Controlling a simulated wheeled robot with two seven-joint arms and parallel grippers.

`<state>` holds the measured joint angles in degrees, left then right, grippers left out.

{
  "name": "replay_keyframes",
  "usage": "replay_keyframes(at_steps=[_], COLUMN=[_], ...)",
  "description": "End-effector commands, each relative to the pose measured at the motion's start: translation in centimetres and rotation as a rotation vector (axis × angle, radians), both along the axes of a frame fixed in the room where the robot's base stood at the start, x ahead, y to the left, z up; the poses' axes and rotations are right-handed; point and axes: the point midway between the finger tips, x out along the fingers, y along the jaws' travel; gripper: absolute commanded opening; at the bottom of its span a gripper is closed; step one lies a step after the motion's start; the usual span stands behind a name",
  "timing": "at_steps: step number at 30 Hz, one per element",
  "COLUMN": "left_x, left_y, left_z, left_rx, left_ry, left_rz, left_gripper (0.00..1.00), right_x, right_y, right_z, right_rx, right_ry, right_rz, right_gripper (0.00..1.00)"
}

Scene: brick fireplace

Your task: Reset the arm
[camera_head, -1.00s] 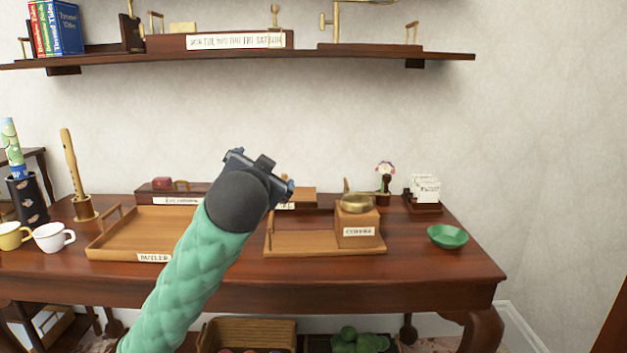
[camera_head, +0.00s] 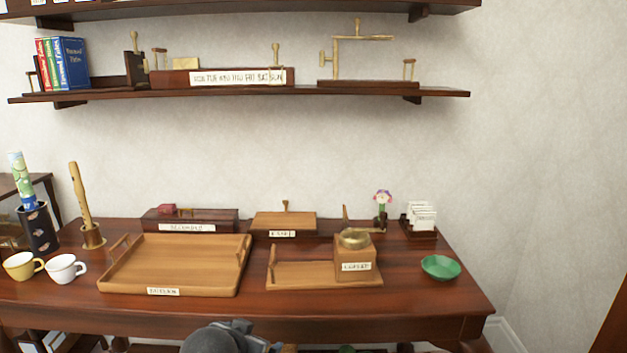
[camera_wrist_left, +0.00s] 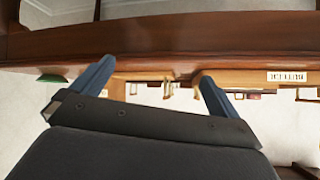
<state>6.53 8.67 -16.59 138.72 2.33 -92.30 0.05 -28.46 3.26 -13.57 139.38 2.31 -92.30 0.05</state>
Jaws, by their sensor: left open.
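My left gripper (camera_head: 258,338) is at the bottom edge of the head view, low in front of the wooden table (camera_head: 420,306). Only its dark wrist and part of its jaws show there. In the left wrist view my left gripper (camera_wrist_left: 152,80) has its two blue fingers spread apart with nothing between them. The table's front edge (camera_wrist_left: 150,42) runs across the top of that view, beyond the fingers. My right gripper is not in view.
The table holds a large tray (camera_head: 180,262), a smaller tray (camera_head: 300,274) with a grinder-like box (camera_head: 354,262), a green bowl (camera_head: 440,267) and two cups, one white (camera_head: 64,268). A wall shelf (camera_head: 250,93) hangs above. Wall space between them is clear.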

Motion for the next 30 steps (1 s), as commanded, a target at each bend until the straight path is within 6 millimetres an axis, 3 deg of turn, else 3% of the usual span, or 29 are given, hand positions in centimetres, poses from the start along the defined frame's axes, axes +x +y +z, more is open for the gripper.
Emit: replay_keyframes(at_steps=[1,11,18,27,30], left_x=[-1.1,-8.6,-15.5,-25.3,-27.8], left_y=[0.2,1.1,1.2,0.6,0.6], left_z=[-0.6,-7.1,-11.1,-14.5,-15.1], left_rx=[-0.010,-0.053,-0.072,-0.086,-0.084], left_ry=[0.036,0.251,0.415,0.612,0.656], left_rz=[0.008,0.055,0.082,0.095,0.097], left_gripper=[1.00,1.00,1.00,1.00,1.00], right_x=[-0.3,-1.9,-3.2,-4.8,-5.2], right_y=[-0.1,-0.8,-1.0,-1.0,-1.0], right_z=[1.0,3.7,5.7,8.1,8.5], right_rx=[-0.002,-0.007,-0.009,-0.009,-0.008], right_ry=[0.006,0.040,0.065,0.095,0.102], right_rz=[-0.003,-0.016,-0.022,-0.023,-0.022], right_gripper=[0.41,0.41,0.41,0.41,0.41])
